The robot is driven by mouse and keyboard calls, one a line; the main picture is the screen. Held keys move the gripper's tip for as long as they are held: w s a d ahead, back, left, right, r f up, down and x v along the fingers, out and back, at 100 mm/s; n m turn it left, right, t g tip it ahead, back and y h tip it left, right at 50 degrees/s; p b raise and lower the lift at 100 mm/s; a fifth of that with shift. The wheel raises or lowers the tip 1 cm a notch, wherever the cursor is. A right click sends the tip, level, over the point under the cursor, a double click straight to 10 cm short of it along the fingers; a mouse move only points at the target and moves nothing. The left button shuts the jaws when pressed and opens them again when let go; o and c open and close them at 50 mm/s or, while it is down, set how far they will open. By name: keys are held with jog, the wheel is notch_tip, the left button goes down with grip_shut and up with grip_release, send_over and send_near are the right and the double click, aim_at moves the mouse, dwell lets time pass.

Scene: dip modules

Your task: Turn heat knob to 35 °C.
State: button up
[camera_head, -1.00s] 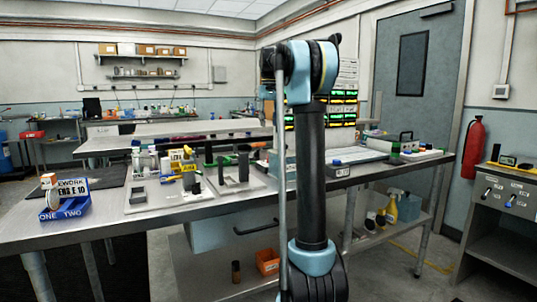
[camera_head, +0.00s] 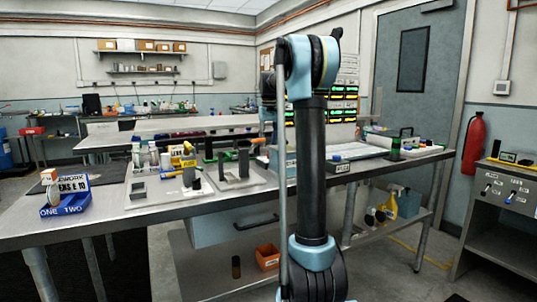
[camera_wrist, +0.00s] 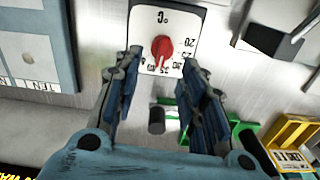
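The heat knob (camera_wrist: 162,48) is red and sits on a white dial plate (camera_wrist: 190,15) with black numbers and a °C mark, upside down in the wrist view. The numbers 20, 25 and 30 run down its right side. The exact pointer reading is too small to tell. My gripper (camera_wrist: 161,62) is open, its two blue-padded fingers apart on either side of the lower part of the dial. The knob shows between and just beyond the fingertips, and nothing is held. Contact with the knob cannot be told. In the head view, my arm hides the gripper.
A grey panel (camera_wrist: 35,40) lies left of the dial. A dark cylinder (camera_wrist: 156,121) shows between the fingers, with a green holder (camera_wrist: 245,130) and a yellow crate (camera_wrist: 300,135) at lower right. In the head view, a blue bin (camera_head: 62,209) stands on the bench's left.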

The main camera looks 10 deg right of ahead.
jog(key=shift+f, duration=2.6)
grip_shut()
